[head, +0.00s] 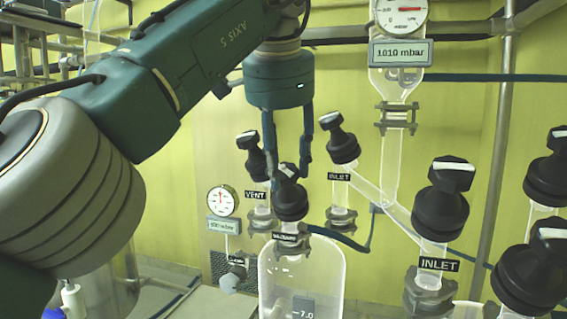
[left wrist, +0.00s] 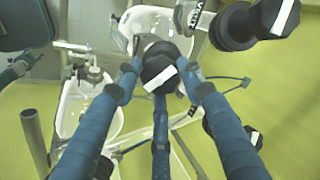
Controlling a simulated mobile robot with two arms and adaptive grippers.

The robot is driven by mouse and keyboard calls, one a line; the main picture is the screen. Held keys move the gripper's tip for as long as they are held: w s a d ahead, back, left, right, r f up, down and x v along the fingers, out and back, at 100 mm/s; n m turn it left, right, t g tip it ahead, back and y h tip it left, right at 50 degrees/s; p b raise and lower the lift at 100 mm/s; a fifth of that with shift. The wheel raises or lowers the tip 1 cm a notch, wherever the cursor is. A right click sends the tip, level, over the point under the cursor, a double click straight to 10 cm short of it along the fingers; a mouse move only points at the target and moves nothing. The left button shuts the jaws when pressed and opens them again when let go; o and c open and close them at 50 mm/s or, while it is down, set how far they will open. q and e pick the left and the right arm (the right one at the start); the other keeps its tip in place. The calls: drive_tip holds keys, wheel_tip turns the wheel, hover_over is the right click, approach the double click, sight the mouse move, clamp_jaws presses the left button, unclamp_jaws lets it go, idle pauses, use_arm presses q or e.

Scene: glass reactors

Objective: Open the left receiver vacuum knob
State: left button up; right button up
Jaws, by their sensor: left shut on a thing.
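The left receiver vacuum knob (head: 291,200) is black with a white bar on top. It stands on the neck of the left glass receiver (head: 301,280), above a small black label that is hard to read. My left gripper (head: 287,172) comes down from above with its blue fingers around the top of this knob and is shut on it. In the left wrist view the knob (left wrist: 160,70) sits between the fingertips of the left gripper (left wrist: 162,76), its white bar tilted. My right gripper is in neither view.
The black VENT knob (head: 253,160) is close behind on the left, and an INLET knob (head: 342,145) close on the right. A larger INLET knob (head: 441,200) stands further right. A round gauge (head: 222,201) is at left; another gauge above a 1010 mbar display (head: 401,53) is at top.

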use_arm(q)
drive_tip(key=shift+r+n, duration=0.1)
drive_tip(key=shift+n, duration=0.4)
drive_tip(key=shift+w+r, duration=0.1)
drive_tip(key=o, duration=1.1)
